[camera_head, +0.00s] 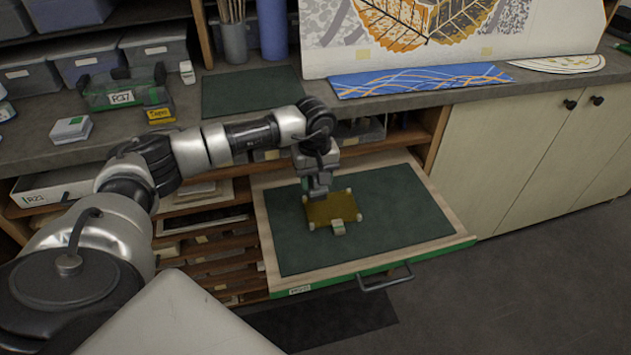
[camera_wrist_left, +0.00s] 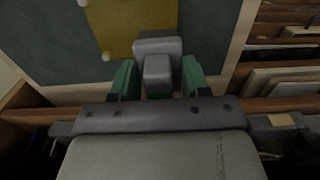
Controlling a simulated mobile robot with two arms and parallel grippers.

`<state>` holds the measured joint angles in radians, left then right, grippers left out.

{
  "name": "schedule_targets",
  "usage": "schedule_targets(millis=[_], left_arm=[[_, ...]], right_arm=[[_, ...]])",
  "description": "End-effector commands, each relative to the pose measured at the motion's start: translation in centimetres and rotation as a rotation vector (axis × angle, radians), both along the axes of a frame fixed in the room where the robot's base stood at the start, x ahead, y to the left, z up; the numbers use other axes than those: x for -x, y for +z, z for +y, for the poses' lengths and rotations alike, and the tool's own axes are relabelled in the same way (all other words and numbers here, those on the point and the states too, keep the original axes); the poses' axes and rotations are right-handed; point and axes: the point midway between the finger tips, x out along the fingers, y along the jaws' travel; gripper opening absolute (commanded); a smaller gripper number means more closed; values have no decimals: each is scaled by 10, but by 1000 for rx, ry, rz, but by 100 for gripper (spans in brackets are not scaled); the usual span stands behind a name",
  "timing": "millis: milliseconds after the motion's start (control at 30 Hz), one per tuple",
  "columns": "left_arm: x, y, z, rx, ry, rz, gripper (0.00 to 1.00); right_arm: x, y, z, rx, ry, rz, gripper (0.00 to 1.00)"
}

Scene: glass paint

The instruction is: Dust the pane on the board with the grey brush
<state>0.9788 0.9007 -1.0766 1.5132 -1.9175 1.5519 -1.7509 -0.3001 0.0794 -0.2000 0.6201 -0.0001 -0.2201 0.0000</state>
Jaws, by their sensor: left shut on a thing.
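The amber pane (camera_head: 328,212) lies flat on the dark green board (camera_head: 400,215), on a pulled-out drawer; pale pegs sit at its corners. A small pale block stands at its front edge. The pane also shows at the top of the left wrist view (camera_wrist_left: 128,22). My left gripper (camera_head: 318,187) is over the pane's back left part, pointing down. In the left wrist view, its green fingers are shut on the grey brush (camera_wrist_left: 157,47), which overlaps the pane's edge. Bristles are hidden, so I cannot tell whether they touch the pane. My right gripper is not in view.
The drawer's wooden rim (camera_head: 268,245) surrounds the board, with a handle (camera_head: 386,279) in front. Behind is the worktop (camera_head: 230,120) with a green mat, a blue patterned strip (camera_head: 420,80) and a clear green box (camera_head: 125,90). The board's right side is clear.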

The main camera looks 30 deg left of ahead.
Motion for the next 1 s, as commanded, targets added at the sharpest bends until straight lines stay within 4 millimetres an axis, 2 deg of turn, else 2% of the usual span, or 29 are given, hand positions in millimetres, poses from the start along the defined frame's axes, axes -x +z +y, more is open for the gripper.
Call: schedule_targets(millis=[33, 367, 733, 1000], left_arm=[[0, 5, 0, 0, 0, 0, 24], [0, 5, 0, 0, 0, 0, 24], [0, 34, 0, 1, -1, -1, 24], [0, 34, 0, 0, 0, 0, 24]], right_arm=[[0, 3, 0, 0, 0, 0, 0], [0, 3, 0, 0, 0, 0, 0], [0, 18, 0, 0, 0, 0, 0], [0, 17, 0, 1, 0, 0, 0]])
